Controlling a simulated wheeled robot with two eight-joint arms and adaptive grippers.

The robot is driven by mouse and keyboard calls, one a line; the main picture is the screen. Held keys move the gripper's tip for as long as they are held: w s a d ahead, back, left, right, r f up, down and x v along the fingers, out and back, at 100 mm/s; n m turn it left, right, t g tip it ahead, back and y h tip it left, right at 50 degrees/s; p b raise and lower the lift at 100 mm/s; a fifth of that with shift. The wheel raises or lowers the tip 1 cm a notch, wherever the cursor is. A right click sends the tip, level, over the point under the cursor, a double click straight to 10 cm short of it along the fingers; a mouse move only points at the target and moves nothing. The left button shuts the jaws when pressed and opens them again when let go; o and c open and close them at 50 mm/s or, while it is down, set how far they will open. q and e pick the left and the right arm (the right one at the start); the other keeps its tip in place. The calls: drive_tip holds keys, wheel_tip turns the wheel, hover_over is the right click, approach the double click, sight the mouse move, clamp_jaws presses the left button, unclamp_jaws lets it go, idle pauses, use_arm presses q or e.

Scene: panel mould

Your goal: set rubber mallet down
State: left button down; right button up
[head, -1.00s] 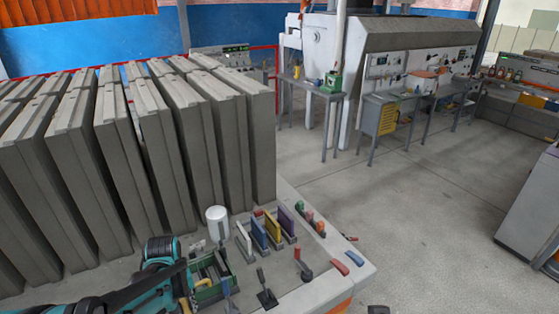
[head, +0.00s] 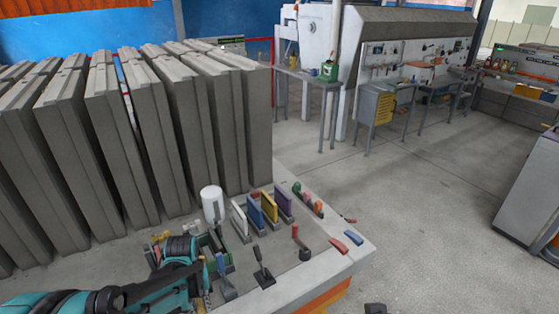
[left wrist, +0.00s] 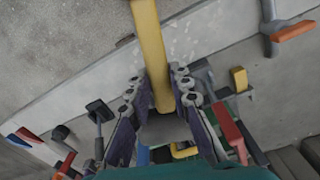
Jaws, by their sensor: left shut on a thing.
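The rubber mallet shows in the left wrist view as a yellow handle (left wrist: 150,35) running up out of the frame between the fingers. My left gripper (left wrist: 157,82) is shut on this handle. The mallet's head cannot be made out clearly. In the head view my left gripper (head: 203,275) is low in the picture, over the near left part of the grey worktop (head: 300,268). My own arm hides much of the mallet and the surface there. I cannot tell whether the mallet touches the worktop. My right gripper is not seen.
A white canister (head: 212,205) stands behind the gripper. Upright coloured plates (head: 262,208) and several small tools stand to its right, with a dark-handled tool (head: 263,268) close by. Tall grey panels (head: 155,135) block the back left. Open floor (head: 440,215) lies right of the worktop.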

use_arm(q)
drive_tip(key=d+f+m+b, duration=0.1)
drive_tip(key=f+b, duration=0.2)
drive_tip(key=f, duration=0.1)
drive_tip(key=d+f+m+b, duration=0.1)
drive_tip(key=d+f+b, duration=0.1)
drive_tip(key=f, duration=0.2)
drive_tip(key=w+d+f+m+b, duration=0.1)
drive_tip(key=d+f+b, duration=0.1)
drive_tip(key=f+b, duration=0.1)
drive_tip(key=shift+w+f+b, duration=0.1)
drive_tip(key=shift+f+b, duration=0.2)
drive_tip(key=shift+f, duration=0.3)
